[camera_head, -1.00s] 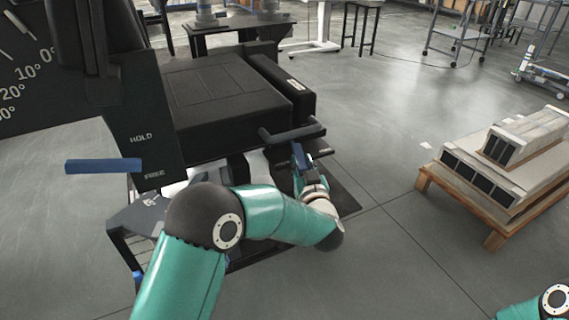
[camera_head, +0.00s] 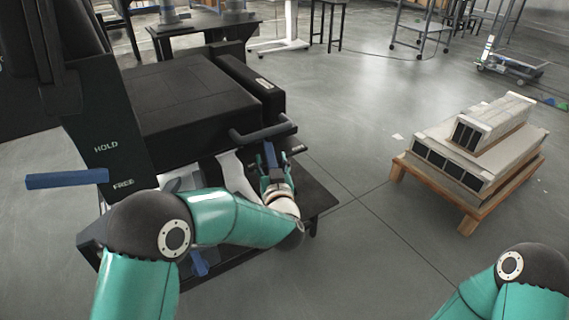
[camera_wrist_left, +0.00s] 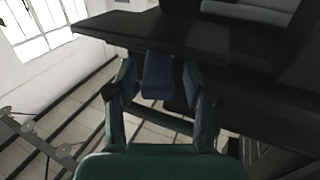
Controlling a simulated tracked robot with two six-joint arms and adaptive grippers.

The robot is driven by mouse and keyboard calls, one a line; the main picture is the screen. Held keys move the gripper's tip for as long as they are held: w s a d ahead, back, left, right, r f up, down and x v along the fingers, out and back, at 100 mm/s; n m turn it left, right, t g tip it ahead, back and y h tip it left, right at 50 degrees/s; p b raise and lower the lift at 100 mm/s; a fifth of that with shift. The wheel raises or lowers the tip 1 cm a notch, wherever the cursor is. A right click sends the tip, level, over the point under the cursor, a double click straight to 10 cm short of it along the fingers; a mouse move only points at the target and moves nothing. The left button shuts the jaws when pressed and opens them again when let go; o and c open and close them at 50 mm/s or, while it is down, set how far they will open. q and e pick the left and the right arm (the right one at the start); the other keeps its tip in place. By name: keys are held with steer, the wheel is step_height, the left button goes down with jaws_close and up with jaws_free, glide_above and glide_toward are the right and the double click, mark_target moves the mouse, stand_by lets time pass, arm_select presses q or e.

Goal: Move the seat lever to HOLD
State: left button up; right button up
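A black seat (camera_head: 185,100) has a dark side panel with HOLD and FREE labels. A blue lever (camera_head: 67,179) sticks out left from this panel, about level with FREE. A second, smaller blue lever (camera_head: 270,156) is under the black bar at the seat's front; small labels beside it are unreadable. My left gripper (camera_head: 274,178) is at this front lever. In the left wrist view the front lever (camera_wrist_left: 158,76) shows between the gripper's spread fingers (camera_wrist_left: 160,85), with gaps on both sides. My right gripper is out of view.
The black bar (camera_head: 265,133) overhangs close above my left gripper. A wooden pallet (camera_head: 470,222) with stacked pale blocks stands on the right. The grey floor between seat and pallet is clear. Tables and carts stand at the back.

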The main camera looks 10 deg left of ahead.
arm_select(q)
steer(key=shift+s, duration=0.1)
steer(key=v, duration=1.2)
steer(key=shift+f, duration=0.1)
stand_by(0.5)
